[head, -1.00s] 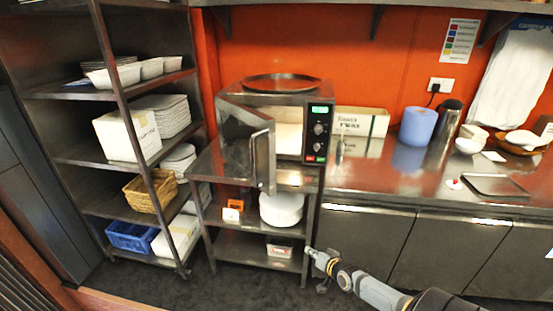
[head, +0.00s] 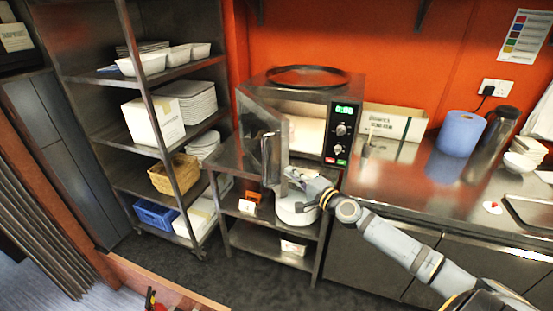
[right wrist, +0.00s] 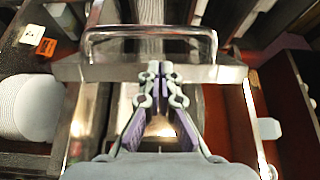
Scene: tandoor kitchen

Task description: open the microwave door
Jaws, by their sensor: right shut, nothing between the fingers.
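The microwave (head: 340,125) stands on a steel stand, with its door (head: 258,135) swung partly open toward the left and front. Its lit cavity (head: 305,134) shows to the right of the door. The door handle (head: 267,160) is on the door's free edge; in the right wrist view the handle bar (right wrist: 150,32) crosses the top of the picture. My right gripper (head: 292,174) is just to the right of the door's free edge, near its lower part. In the right wrist view my right gripper (right wrist: 159,70) has its fingertips together, empty, below the handle bar. My left gripper is not in view.
A round tray (head: 308,77) lies on top of the microwave. A steel shelf rack (head: 118,75) with dishes and boxes stands at the left. White plates (head: 297,212) sit on the stand's lower shelf. The counter (head: 400,190) is at the right.

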